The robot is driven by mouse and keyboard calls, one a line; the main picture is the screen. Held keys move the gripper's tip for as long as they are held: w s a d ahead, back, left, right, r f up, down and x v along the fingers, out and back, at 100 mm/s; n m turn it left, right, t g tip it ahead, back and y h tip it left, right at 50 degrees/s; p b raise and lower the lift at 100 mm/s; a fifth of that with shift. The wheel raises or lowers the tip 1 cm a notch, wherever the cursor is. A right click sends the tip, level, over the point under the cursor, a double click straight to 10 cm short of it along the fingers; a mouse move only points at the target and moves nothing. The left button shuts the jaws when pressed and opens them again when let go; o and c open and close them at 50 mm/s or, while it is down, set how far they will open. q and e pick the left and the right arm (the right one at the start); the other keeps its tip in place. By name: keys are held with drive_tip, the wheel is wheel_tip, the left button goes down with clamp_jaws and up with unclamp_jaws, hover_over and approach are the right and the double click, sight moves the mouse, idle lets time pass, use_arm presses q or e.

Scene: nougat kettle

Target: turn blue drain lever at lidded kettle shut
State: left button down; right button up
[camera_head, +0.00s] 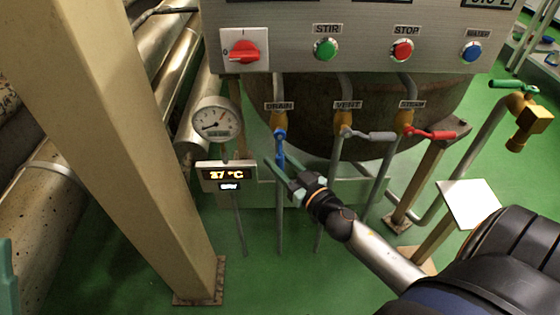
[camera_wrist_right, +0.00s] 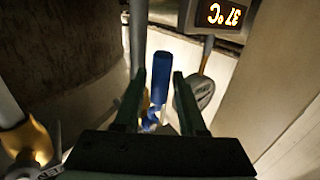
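The blue drain lever (camera_head: 281,148) hangs straight down from the brass valve under the DRAIN label (camera_head: 279,106), in line with its pipe. The kettle (camera_head: 310,92) is a brown rounded vessel behind the valves; its lid is out of view. My right gripper (camera_head: 279,168) reaches in from the lower right to the lever's lower part. In the right wrist view, the blue lever (camera_wrist_right: 158,75) stands between the two open fingers, with a gap visible on each side. Whether a finger touches it cannot be told. My left gripper is not in view.
A grey lever (camera_head: 375,136) at VENT and a red lever (camera_head: 430,134) at STEAM sit to the right. A round gauge (camera_head: 216,122) and a temperature display (camera_head: 228,176) are close on the left. A beige post (camera_head: 120,140) stands further left. The control panel (camera_head: 360,30) overhangs above.

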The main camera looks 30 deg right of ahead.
clamp_jaws()
idle(1.1)
